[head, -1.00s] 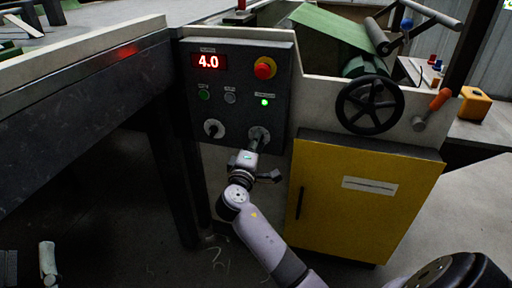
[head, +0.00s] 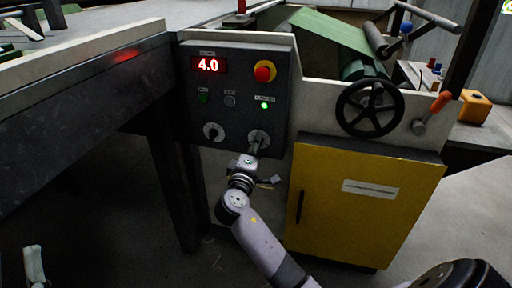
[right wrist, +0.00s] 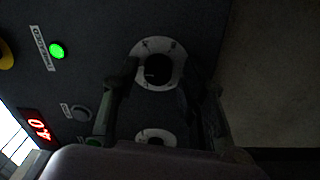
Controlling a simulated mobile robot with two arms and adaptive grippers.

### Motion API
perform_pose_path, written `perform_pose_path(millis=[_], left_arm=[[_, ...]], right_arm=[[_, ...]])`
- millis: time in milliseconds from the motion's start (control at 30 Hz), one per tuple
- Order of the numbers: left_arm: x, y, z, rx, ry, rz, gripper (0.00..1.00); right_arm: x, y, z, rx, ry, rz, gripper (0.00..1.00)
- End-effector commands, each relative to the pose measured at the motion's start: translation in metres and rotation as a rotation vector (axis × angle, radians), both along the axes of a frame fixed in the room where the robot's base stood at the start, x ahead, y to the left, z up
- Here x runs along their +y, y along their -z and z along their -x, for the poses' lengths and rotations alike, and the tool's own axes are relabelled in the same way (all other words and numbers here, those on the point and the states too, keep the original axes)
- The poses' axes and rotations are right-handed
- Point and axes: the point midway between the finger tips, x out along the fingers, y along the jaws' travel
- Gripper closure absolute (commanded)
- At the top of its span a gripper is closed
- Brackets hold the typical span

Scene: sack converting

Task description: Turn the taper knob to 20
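The dark control panel (head: 236,95) carries two knobs on pale round dials: a left knob (head: 213,131) and a right knob (head: 259,138). I cannot read which is the taper knob. A red display (head: 208,65) reads 4.0. My right gripper (head: 256,147) is in front of the right knob. In the right wrist view, the right gripper (right wrist: 158,82) is open, with its dark fingers apart. One dial's knob (right wrist: 158,69) shows between and just beyond the fingertips; contact is unclear. The other dial (right wrist: 155,137) is partly hidden.
A red emergency button (head: 264,71) and a lit green light (head: 264,105) are above the knobs. A black handwheel (head: 370,106) and a yellow cabinet (head: 365,200) stand to the right. A dark table side (head: 80,110) borders the left.

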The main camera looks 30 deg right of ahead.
Motion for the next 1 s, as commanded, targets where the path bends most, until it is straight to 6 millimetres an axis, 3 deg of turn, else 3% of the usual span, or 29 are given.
perform_pose_path(millis=[433, 800, 1000], left_arm=[[0.0, 0.0, 0.0, 0.0, 0.001, 0.001, 0.6], [0.0, 0.0, 0.0, 0.0, 0.001, 0.001, 0.6], [0.0, 0.0, 0.0, 0.0, 0.001, 0.001, 0.6]], right_arm=[[0.007, 0.0, 0.006, -0.002, -0.003, 0.001, 0.56], [0.062, 0.005, 0.056, 0.0, -0.003, -0.002, 0.56], [0.083, 0.006, 0.075, 0.0, -0.001, -0.001, 0.56]])
